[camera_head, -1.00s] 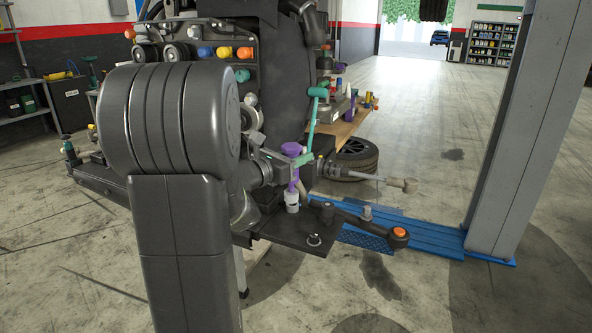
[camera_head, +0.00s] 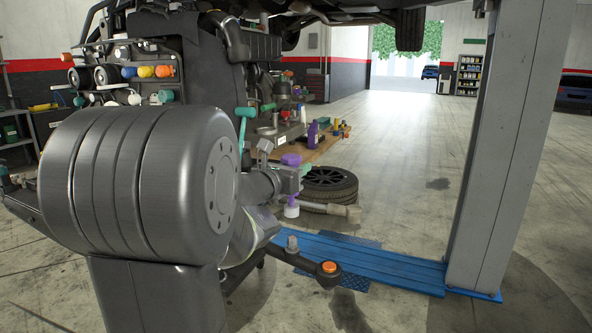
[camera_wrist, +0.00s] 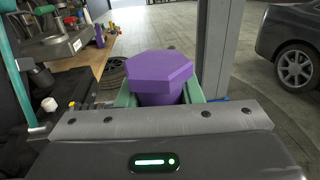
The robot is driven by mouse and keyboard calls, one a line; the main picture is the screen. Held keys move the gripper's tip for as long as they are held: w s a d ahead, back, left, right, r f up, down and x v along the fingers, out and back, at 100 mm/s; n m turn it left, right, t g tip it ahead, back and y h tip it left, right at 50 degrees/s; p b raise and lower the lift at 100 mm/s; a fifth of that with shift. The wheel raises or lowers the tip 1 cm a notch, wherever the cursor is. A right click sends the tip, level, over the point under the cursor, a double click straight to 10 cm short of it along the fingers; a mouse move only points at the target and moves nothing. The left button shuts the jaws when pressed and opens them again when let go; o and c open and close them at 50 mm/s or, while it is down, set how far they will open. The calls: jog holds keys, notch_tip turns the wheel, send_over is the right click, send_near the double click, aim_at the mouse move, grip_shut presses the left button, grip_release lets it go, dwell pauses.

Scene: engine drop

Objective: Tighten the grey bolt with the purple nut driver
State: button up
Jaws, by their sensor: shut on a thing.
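My gripper (camera_head: 294,176) is shut on the purple nut driver (camera_head: 291,160), which hangs upright with its pale lower end (camera_head: 291,209) pointing down. In the wrist view the driver's purple hexagonal top (camera_wrist: 158,68) sits between the green-grey fingers (camera_wrist: 195,93). A grey bolt (camera_head: 292,242) stands upright on a dark arm-like part. It is below the driver in the head view, and the driver's lower end appears apart from it. My own arm hides part of the area to the left.
An orange-capped joint (camera_head: 329,268) ends the dark part. A blue lift base (camera_head: 400,272) and grey post (camera_head: 487,150) stand to the right. A tyre (camera_head: 330,184) lies behind my gripper. A raised vehicle hangs overhead. Open floor (camera_head: 410,160) lies behind.

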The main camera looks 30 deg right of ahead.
aim_at(290, 204)
jog(key=shift+f, duration=0.1)
notch_tip(290, 204, down, 5)
jog(key=b, duration=0.6)
jog(key=shift+f+b, duration=0.2)
jog(key=shift+b, duration=0.1)
jog(key=shift+f+b, duration=1.7)
jog(key=shift+b, duration=0.35)
jog(key=o, duration=0.5)
grip_shut()
